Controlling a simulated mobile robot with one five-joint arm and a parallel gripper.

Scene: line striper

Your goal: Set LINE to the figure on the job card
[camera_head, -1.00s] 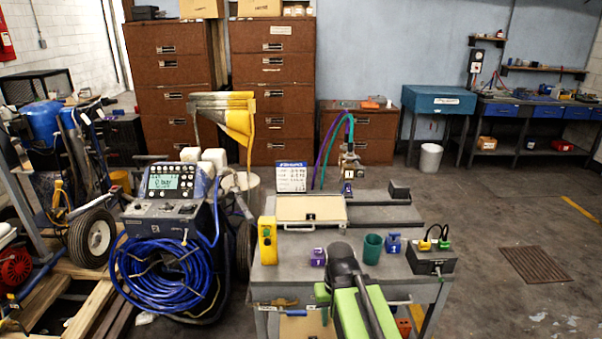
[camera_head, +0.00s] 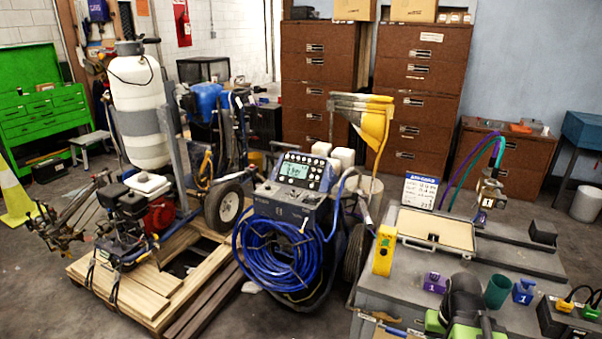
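The line striper's control panel (camera_head: 297,171) stands near the centre, with a small lit display and several buttons and knobs on its sloped face. I cannot read its figures from here. A coil of blue hose (camera_head: 277,254) hangs on its front. The job card (camera_head: 420,191), white with a blue header, stands upright at the back of the grey bench; its handwritten lines are too small to read surely. My green and black arm shows at the bottom right, over the bench front. My gripper's fingertips cannot be made out, and nothing is seen held.
The grey bench (camera_head: 408,284) holds a yellow box (camera_head: 385,250), a purple block (camera_head: 435,283), a green cup (camera_head: 497,291) and a blue block (camera_head: 523,291). A wooden pallet (camera_head: 128,292) carries a sprayer at left.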

